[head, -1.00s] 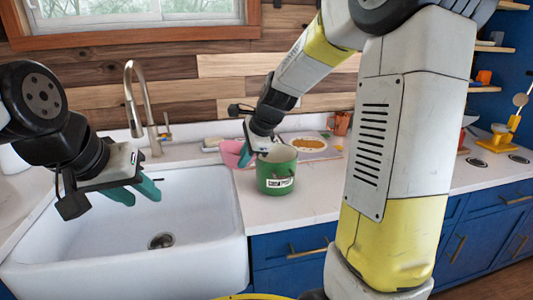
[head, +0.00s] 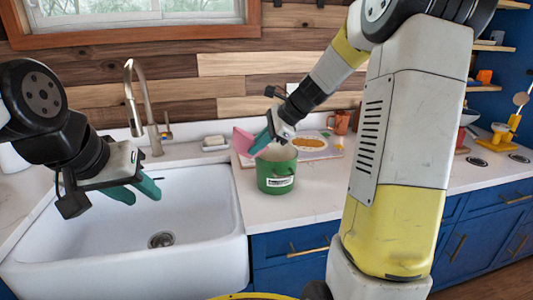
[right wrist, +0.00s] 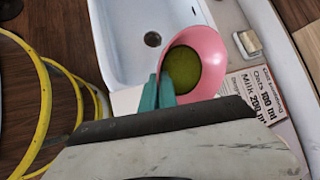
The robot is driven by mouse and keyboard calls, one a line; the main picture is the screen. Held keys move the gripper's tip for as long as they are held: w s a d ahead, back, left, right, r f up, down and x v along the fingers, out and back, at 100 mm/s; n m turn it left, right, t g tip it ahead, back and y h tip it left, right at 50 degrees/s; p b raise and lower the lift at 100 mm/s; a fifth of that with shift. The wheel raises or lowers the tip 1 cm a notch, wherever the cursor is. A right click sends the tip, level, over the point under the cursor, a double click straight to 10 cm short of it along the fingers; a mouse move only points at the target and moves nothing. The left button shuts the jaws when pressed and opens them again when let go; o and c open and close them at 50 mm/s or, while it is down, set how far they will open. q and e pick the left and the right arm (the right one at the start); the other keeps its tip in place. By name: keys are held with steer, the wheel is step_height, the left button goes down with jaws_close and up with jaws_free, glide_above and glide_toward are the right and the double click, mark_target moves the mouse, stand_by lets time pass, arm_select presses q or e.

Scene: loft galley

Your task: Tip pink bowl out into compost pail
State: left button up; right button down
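The pink bowl (head: 243,142) is in the head view just behind and left of the green pail, held up by its rim and looking tilted. The right wrist view shows into the bowl (right wrist: 205,42), with an olive-green content or bottom. My right gripper (head: 267,138) is over the pail's rim in the head view; its teal fingers (right wrist: 160,92) close on the bowl's edge. The green compost pail (head: 277,180), with a white label, stands upright on the counter. My left gripper (head: 134,190) is open and empty over the sink.
The white sink (head: 200,225) with a tall tap (head: 135,95) is left of the pail. A soap dish (head: 215,143) lies behind the sink. A recipe card (right wrist: 262,92) shows beside the bowl. An orange mug (head: 340,122) stands behind.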

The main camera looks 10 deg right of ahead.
steer(key=shift+w+d+r+y+p, duration=0.25)
steer(key=shift+d+r+y+p, duration=0.2)
steer(key=shift+d+y+p, duration=0.2)
stand_by(0.4)
steer(key=shift+w+d+r+m+g+y+p, duration=0.1)
steer(key=shift+d+r+m+g+y+p, duration=0.3)
steer(key=shift+y, duration=0.55)
stand_by(0.3)
steer(key=shift+w+d+f+m+y+p, duration=0.15)
steer(key=shift+d+f+m+y+p, duration=0.25)
steer(key=shift+y, duration=0.4)
stand_by(0.4)
steer(key=shift+w+d+r+y, duration=0.1)
steer(key=shift+d+r+y, duration=0.3)
steer(key=shift+y, duration=0.3)
stand_by(0.6)
steer(key=shift+w+d+r+m+y+p, duration=0.1)
steer(key=shift+w+d+m+y+p, duration=0.15)
steer(key=shift+d+y, duration=0.3)
steer(key=shift+w+d+m+y+p, duration=0.15)
steer(key=shift+d+m+y+p, duration=0.2)
steer(key=shift+d, duration=0.4)
steer(key=shift+w+d+r+m+y+p, duration=0.1)
steer(key=shift+d+m+y+p, duration=0.1)
steer(key=shift+d+y, duration=0.25)
steer(key=shift+w+d+r+m+y+p, duration=0.1)
steer(key=shift+d+m+y, duration=0.15)
steer(key=shift+y, duration=0.3)
stand_by(0.9)
